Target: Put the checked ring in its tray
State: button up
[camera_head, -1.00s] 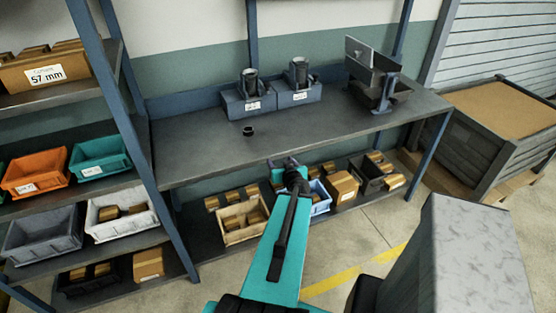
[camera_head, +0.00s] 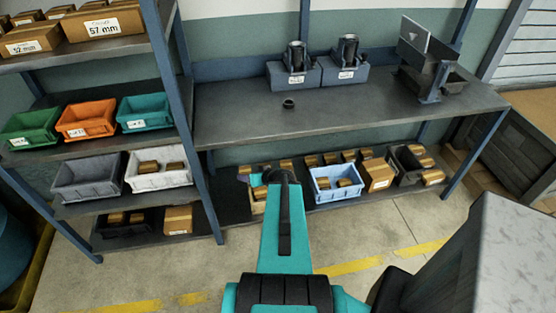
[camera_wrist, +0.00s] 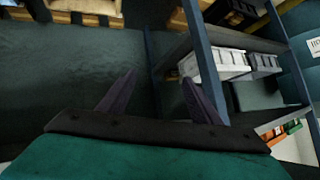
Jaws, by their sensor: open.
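A small dark ring (camera_head: 288,104) lies on the grey workbench (camera_head: 240,117), near its front edge in the head view. No checking mark can be made out on it. Green (camera_head: 30,128), orange (camera_head: 86,120) and teal (camera_head: 144,113) trays stand on the left rack's middle shelf. Their labels are too small to read. My gripper (camera_wrist: 160,90) is open and empty in the wrist view, its two dark fingers spread. In the head view it is partly hidden behind my wrist, in front of the bench and lower than the ring.
Two labelled stands with dark cylinders (camera_head: 296,54) and a grey device (camera_head: 428,65) sit on the bench. Grey, white and blue (camera_head: 336,184) bins are lower down. Floor in front is clear.

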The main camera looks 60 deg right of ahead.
jog(key=w+a+f+n+g+y, duration=0.15)
jog(key=a+f, duration=0.35)
jog(key=a, duration=0.5)
jog(key=a+f+n+g+y+b, duration=0.1)
jog(key=a+f+g+y, duration=0.2)
jog(key=a, duration=0.7)
jog(key=a+f+n+g+y, duration=0.1)
jog(key=a+f+y, duration=0.1)
jog(key=a+f, duration=0.6)
jog(key=s+a+f+n+g+h+b, duration=0.1)
jog(key=s+a+f+n+g, duration=0.1)
jog(key=s+a+g, duration=0.3)
jog(key=s+a+f+n+g+h+b, duration=0.1)
jog(key=s+a+f+g, duration=0.3)
jog(key=s+a, duration=0.8)
jog(key=s+g+h, duration=0.1)
jog(key=s, duration=0.2)
jog(key=shift+a+f+n, duration=0.25)
jog(key=shift+a+n, duration=0.1)
jog(key=shift+a, duration=0.05)
jog(key=shift+g+h, duration=0.25)
jog(key=c, duration=0.7)
